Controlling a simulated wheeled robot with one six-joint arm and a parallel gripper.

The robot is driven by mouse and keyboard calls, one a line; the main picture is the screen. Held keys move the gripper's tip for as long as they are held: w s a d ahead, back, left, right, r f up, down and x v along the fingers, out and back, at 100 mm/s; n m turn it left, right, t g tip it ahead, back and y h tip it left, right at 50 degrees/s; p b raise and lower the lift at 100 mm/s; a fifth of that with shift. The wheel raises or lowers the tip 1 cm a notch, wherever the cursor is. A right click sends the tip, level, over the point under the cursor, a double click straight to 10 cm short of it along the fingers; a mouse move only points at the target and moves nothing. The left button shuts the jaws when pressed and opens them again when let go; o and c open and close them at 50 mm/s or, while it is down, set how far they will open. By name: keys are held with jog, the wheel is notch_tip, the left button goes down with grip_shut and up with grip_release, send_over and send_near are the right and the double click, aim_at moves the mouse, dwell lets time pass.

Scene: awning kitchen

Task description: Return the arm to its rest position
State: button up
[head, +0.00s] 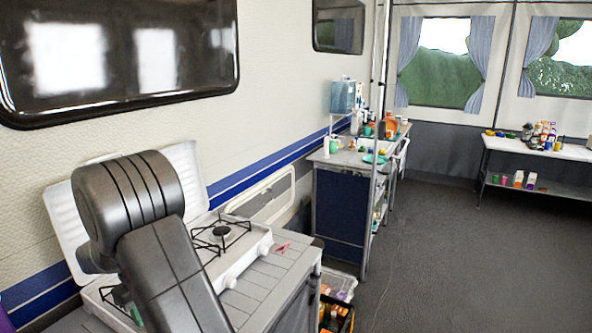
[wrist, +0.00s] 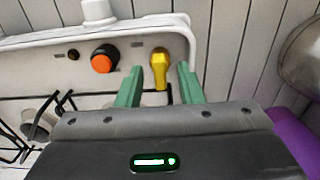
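My arm reaches over the white two-burner stove (head: 248,258) in the head view and hides much of it. In the wrist view, my gripper (wrist: 160,82) has its two green fingers apart. A yellow knob (wrist: 160,66) on the stove front shows between the fingers, with a small gap on each side. The fingers do not appear to touch it. An orange-red knob (wrist: 104,59) sits to the left of the fingers. In the head view the gripper is mostly hidden behind my arm.
The stove stands on a slatted counter (head: 262,297) against the caravan wall. A small pink item (head: 282,247) lies beside it. A purple object (wrist: 294,140) and a rounded grey object (wrist: 304,58) are close on the right in the wrist view. The grey floor (head: 440,260) is open.

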jog(key=shift+r, duration=0.15)
notch_tip(320, 180, up, 13)
notch_tip(320, 180, down, 14)
jog(key=shift+r, duration=0.25)
jog(key=shift+r+m, duration=0.15)
jog(key=shift+m, duration=1.05)
jog(key=m, duration=0.6)
jog(key=shift+p, duration=0.3)
jog(key=m, duration=0.5)
jog(key=shift+m+p, duration=0.55)
jog(key=shift+m, duration=1.65)
